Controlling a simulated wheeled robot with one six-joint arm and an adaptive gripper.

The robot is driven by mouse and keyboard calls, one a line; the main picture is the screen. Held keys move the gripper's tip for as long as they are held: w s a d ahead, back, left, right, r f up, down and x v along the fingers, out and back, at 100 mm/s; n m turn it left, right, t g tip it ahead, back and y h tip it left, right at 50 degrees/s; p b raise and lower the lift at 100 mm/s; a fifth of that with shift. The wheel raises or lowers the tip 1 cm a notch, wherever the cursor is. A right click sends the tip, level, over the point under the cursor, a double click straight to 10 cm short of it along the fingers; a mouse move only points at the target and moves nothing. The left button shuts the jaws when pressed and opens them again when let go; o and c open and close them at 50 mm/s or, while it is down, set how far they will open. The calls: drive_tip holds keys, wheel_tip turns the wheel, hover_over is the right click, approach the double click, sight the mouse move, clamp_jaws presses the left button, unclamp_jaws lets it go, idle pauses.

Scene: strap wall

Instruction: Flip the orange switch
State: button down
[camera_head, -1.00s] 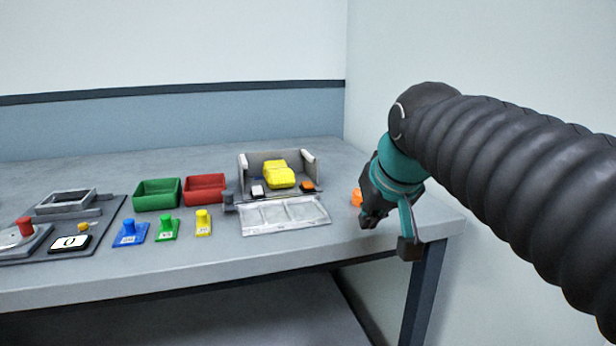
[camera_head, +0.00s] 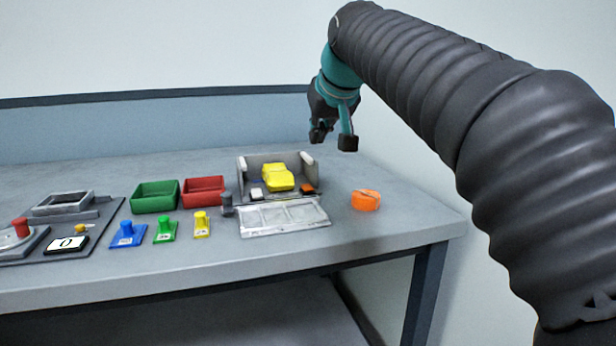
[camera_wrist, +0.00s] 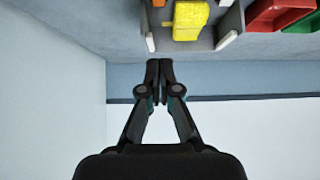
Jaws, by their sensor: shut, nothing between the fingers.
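A small orange piece (camera_head: 307,188), which looks like the orange switch, sits at the right front inside a grey open box (camera_head: 313,165). Its lever position is too small to tell. A yellow toy-car-like block (camera_head: 277,177) is beside it, with a small white piece (camera_head: 256,193) on the block's other side. My gripper (camera_head: 320,132) is raised above and behind the box's right side, touching nothing. In the wrist view my gripper (camera_wrist: 159,68) has its fingertips together and empty, with the yellow block (camera_wrist: 190,20) beyond them at the top.
A clear-grey panel (camera_head: 283,214) lies in front of the box. An orange ring-shaped object (camera_head: 366,201) stands at the right. Red (camera_head: 203,190) and green (camera_head: 155,195) bins and blue, green and yellow knobbed pieces are left. The table's right back is clear.

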hover_over(307, 187)
wheel_tip(307, 187, down, 7)
drive_tip(key=shift+s+f, duration=0.1)
drive_tip(key=shift+s, duration=0.05)
wheel_tip(307, 187, down, 3)
drive_tip(key=shift+f+b, duration=0.1)
drive_tip(key=shift+b, duration=0.45)
drive_tip(key=shift+f, duration=0.35)
drive_tip(key=shift+f, duration=0.3)
